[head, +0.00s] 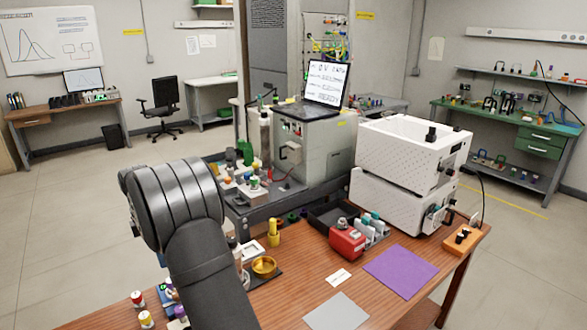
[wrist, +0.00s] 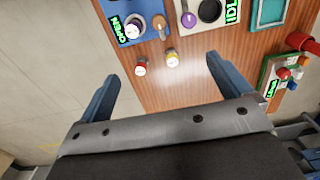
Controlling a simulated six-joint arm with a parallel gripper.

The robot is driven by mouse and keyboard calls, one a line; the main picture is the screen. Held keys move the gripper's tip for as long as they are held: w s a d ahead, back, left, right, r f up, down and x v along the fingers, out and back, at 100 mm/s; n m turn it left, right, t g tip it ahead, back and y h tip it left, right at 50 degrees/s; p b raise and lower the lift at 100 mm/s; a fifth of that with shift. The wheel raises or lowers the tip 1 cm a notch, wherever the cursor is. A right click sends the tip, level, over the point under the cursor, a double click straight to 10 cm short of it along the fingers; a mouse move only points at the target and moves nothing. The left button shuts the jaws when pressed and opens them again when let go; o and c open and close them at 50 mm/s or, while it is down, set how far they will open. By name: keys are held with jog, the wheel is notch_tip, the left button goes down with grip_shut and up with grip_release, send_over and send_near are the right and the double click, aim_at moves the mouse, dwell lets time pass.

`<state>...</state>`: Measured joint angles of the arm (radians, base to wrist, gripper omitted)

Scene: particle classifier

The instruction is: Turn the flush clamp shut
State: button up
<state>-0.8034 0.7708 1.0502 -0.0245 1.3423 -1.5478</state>
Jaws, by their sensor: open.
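A blue panel (wrist: 124,9) with a lit green OPEN label is at the top left of the wrist view. It bears a round white-and-grey knob (wrist: 134,27), and an orange-brown handle (wrist: 158,22) stands at its right edge. This looks like the flush clamp, but no label names it. My gripper (wrist: 160,67) is open and empty, its blue fingers wide apart. The panel lies beyond the fingertips, and nothing is between the pads in contact. In the head view my dark arm hides the gripper and most of this panel.
A red-capped vial (wrist: 140,68) and a yellow-capped vial (wrist: 172,58) stand close to the fingertips near the table edge. A purple-topped piece (wrist: 189,20) is beside an IDLE panel. A green-framed board (wrist: 266,78) is at right. A purple mat (head: 400,269) lies on the table.

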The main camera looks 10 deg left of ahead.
jog(key=c, duration=0.9)
jog(key=shift+o, duration=0.2)
jog(key=f+m, duration=0.3)
jog(key=f, duration=0.3)
jog(key=d+f+m, duration=0.1)
jog(key=f+m, duration=0.2)
jog(key=f, duration=0.3)
jog(key=f+m, duration=0.3)
jog(key=f, duration=0.3)
jog(key=shift+w+d+f, duration=0.1)
jog(key=shift+w+d, duration=0.1)
jog(key=shift+w, duration=0.2)
jog(key=c, duration=1)
